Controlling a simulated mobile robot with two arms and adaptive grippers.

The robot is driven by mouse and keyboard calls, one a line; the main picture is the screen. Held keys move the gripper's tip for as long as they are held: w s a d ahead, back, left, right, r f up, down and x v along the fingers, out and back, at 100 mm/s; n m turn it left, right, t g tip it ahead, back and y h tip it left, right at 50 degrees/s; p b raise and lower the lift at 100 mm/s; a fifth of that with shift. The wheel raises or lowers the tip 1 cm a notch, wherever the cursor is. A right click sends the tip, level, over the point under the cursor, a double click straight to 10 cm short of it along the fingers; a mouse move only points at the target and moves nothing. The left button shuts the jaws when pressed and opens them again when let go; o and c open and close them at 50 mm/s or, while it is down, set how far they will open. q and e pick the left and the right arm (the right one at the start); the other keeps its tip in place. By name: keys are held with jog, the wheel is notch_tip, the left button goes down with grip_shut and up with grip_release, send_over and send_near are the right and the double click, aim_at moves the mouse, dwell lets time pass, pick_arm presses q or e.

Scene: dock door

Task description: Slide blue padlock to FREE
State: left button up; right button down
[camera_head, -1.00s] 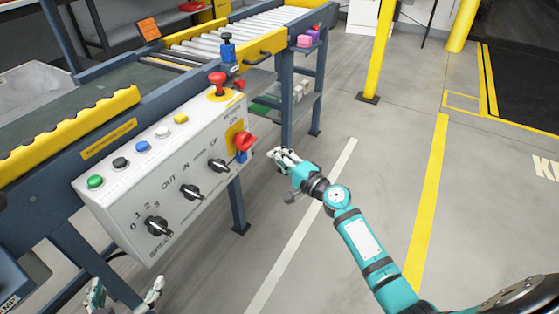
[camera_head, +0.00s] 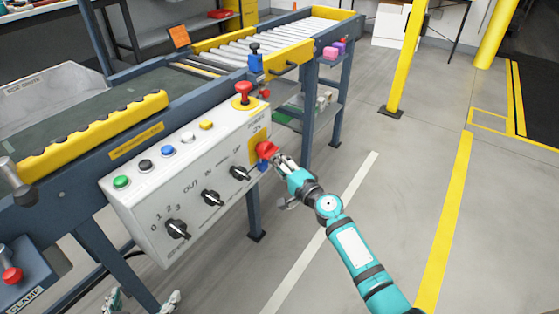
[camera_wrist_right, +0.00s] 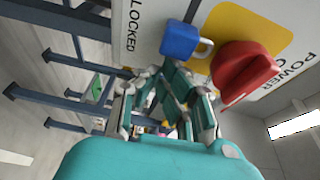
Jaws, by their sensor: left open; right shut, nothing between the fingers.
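The blue padlock (camera_wrist_right: 180,40) is at the end of the white control panel (camera_head: 190,185), beside the red power knob (camera_wrist_right: 245,70). Its pale shackle faces the knob. The word LOCKED (camera_wrist_right: 131,30) is printed to its left in the right wrist view; no FREE label is readable. In the head view the padlock (camera_head: 262,166) is a small blue patch below the knob. My right gripper (camera_wrist_right: 172,78) is shut and empty, with its fingertips just below the padlock; I cannot tell whether they touch. My left gripper (camera_head: 142,300) is open, low at the bottom edge, away from the padlock.
The panel carries several push buttons, black rotary knobs and a red mushroom button (camera_head: 242,92). A roller conveyor (camera_head: 290,38) runs behind, with a blue leg (camera_head: 254,210) below the panel. A yellow post (camera_head: 405,60) stands on the right. The floor at right is clear.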

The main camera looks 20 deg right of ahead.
aim_at(264, 170)
jog(key=s+a, duration=0.1)
jog(key=s+a+p, duration=0.1)
jog(key=a, duration=0.1)
jog(key=shift+s+a, duration=0.3)
jog(key=shift+s, duration=0.1)
pick_arm(q)
jog(key=s+a+f+g+y, duration=0.1)
jog(key=s+a+f+g, duration=0.1)
jog(key=s+f+g, duration=0.1)
jog(key=shift+s+f+g, duration=0.4)
jog(key=shift+s+f, duration=0.15)
jog(key=shift+s, duration=0.45)
pick_arm(e)
jog(key=shift+s+a, duration=0.1)
pick_arm(q)
jog(key=shift+w+d, duration=0.1)
jog(key=shift+d, duration=0.05)
